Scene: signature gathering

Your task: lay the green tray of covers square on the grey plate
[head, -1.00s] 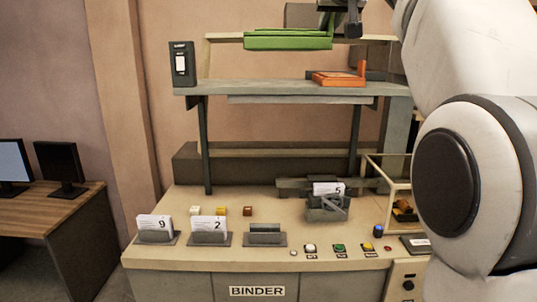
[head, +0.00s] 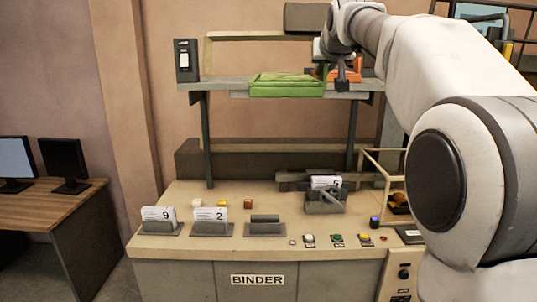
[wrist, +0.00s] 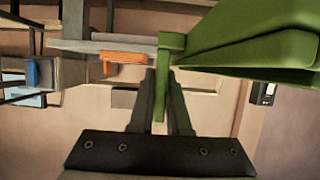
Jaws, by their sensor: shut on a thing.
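The green tray (head: 287,88) is at the height of the shelf, in front of its middle in the head view. In the wrist view the green tray (wrist: 255,40) fills the upper right. My gripper (head: 333,82) is at the tray's right end and is shut on its upright green tab, seen between the fingers in the wrist view (wrist: 160,85). A pale grey strip along the shelf's front, likely the grey plate (head: 350,95), is partly covered by the tray. I cannot tell whether tray and plate touch. The covers are not clear to see.
An orange tray (head: 355,76) is on the shelf (head: 215,84) just behind my gripper. A dark box (head: 186,60) stands at the shelf's left end. Below, the bench (head: 180,195) holds card holders, buttons and a grey bin (head: 325,204).

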